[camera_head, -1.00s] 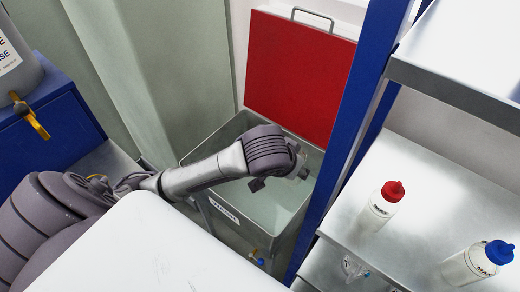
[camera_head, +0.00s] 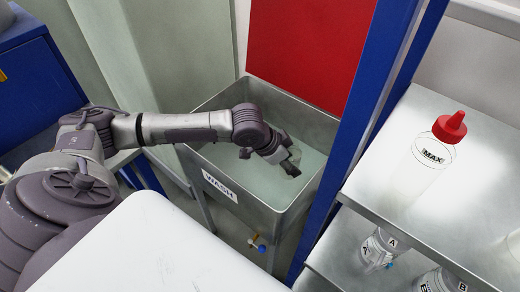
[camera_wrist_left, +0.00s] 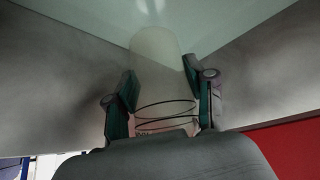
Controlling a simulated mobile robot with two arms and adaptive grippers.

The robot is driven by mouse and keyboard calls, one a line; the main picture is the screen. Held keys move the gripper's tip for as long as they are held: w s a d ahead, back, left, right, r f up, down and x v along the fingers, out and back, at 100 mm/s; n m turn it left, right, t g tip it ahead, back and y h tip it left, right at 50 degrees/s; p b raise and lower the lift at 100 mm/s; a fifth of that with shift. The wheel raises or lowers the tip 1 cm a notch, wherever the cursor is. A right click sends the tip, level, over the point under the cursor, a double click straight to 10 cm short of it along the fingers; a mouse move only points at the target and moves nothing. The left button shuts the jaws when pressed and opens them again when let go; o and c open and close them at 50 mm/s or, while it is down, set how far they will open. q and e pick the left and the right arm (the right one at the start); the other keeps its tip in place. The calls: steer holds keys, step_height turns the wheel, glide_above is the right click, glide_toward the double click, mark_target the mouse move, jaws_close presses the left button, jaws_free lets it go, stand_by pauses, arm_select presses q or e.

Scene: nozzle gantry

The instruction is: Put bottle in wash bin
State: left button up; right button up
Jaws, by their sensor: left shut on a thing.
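The wash bin (camera_head: 262,212) is a grey metal tub with a WASH label on its front and pale water inside. My left gripper (camera_head: 289,166) is over the open bin in the head view, its fingers pointing down and to the right inside the rim outline. In the left wrist view the gripper (camera_wrist_left: 158,80) is shut on a clear, see-through bottle (camera_wrist_left: 154,48). The bottle shows faintly between the fingers, with dark rings near the palm. Its far end blends with the pale water, so I cannot tell whether it touches. My right gripper is not in view.
A red panel (camera_head: 310,50) stands upright behind the bin. A blue post (camera_head: 360,130) rises close at its right. Metal shelves (camera_head: 370,180) at right hold a red-capped bottle (camera_head: 425,165) and other clear bottles lower down. A blue cabinet (camera_head: 40,90) is at far left.

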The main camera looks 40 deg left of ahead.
arm_select(q)
steer(key=w+a+f+b, duration=0.1)
steer(key=a+f, duration=0.1)
steer(key=a, duration=0.1)
steer(key=w+a+f, duration=0.2)
steer(key=a, duration=0.1)
steer(key=w+a+f+b, duration=0.1)
steer(key=a+f, duration=0.2)
steer(key=a, duration=0.1)
steer(key=shift+w+b, duration=0.3)
steer(key=shift+w+a+f, duration=0.1)
steer(key=shift+w+a, duration=0.05)
steer(key=shift+a, duration=0.2)
steer(key=shift+a+f, duration=0.1)
steer(key=shift+f, duration=0.1)
steer(key=shift+f+b, duration=0.5)
steer(key=shift+f, duration=1.35)
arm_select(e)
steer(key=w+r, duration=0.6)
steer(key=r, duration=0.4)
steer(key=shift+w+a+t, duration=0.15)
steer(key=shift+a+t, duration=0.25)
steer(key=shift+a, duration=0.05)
arm_select(q)
steer(key=shift+f, duration=0.1)
steer(key=o, duration=1.1)
steer(key=shift+o, duration=0.2)
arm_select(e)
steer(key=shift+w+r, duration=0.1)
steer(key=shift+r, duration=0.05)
